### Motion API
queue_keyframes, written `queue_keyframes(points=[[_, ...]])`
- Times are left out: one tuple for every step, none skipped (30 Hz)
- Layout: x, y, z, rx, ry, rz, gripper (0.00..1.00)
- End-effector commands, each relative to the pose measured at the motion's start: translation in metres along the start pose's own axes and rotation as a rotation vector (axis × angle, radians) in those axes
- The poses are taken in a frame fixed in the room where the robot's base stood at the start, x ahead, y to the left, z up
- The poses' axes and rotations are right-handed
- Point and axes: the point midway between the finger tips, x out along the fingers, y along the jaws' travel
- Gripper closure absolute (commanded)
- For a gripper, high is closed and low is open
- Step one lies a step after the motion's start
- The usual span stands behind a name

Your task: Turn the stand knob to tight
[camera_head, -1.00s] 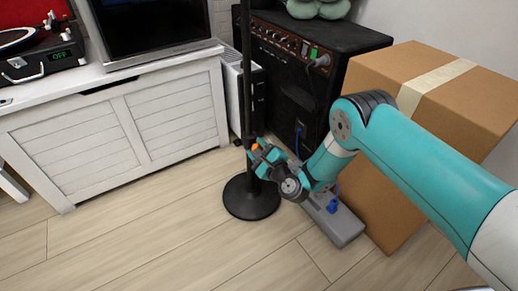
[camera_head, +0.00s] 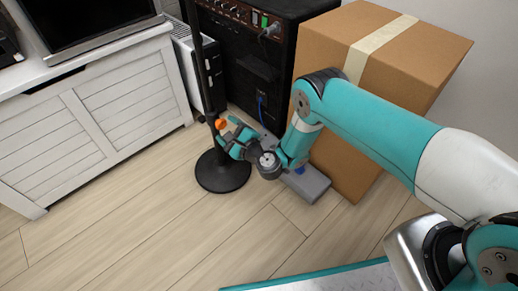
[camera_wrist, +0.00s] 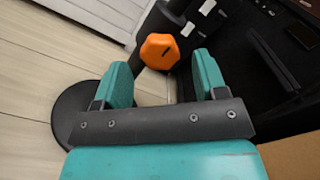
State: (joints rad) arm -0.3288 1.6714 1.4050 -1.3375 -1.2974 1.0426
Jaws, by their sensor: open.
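The stand is a black pole (camera_head: 203,75) on a round black base (camera_head: 222,172), upright on the floor. Its orange knob (camera_head: 220,124) sits low on the pole, on a black collar. My gripper (camera_head: 229,134) is beside the pole at knob height. In the wrist view its two teal fingers (camera_wrist: 162,85) are apart, with the knob just beyond and between their tips. No contact with the knob shows. The base is partly hidden by the left finger in the wrist view.
A black amplifier (camera_head: 246,64) and a cardboard box (camera_head: 390,50) stand behind and right of the arm. A grey pedal (camera_head: 308,184) lies on the floor under it. A white cabinet (camera_head: 110,110) is at left. Floor in front is clear.

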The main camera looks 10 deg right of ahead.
Motion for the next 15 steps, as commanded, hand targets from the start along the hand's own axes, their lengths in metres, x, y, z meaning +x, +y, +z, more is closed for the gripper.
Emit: queue_keyframes(points=[[-0.002,-0.007,0.007,0.0,0.001,0.0,0.34],[-0.004,-0.007,0.007,0.0,0.002,0.001,0.34],[-0.005,-0.007,0.006,0.0,0.002,0.001,0.34],[-0.006,-0.007,0.006,0.0,0.001,0.001,0.34],[-0.008,-0.007,0.006,0.0,0.002,0.001,0.34],[-0.01,-0.007,0.006,0.0,0.001,0.0,0.34],[-0.012,-0.007,0.006,0.0,0.002,0.001,0.34],[-0.013,-0.007,0.006,0.0,0.001,0.0,0.34],[-0.016,-0.007,0.006,0.0,0.001,0.001,0.34],[-0.017,-0.007,0.007,0.0,0.001,0.001,0.34],[-0.019,-0.007,0.007,0.001,0.001,0.001,0.34],[-0.022,-0.007,0.007,0.001,0.002,0.001,0.34],[-0.024,-0.007,0.007,0.001,0.001,0.001,0.34],[-0.026,-0.007,0.008,0.001,0.002,0.001,0.34],[-0.032,-0.006,0.007,0.002,0.004,0.002,0.34]])
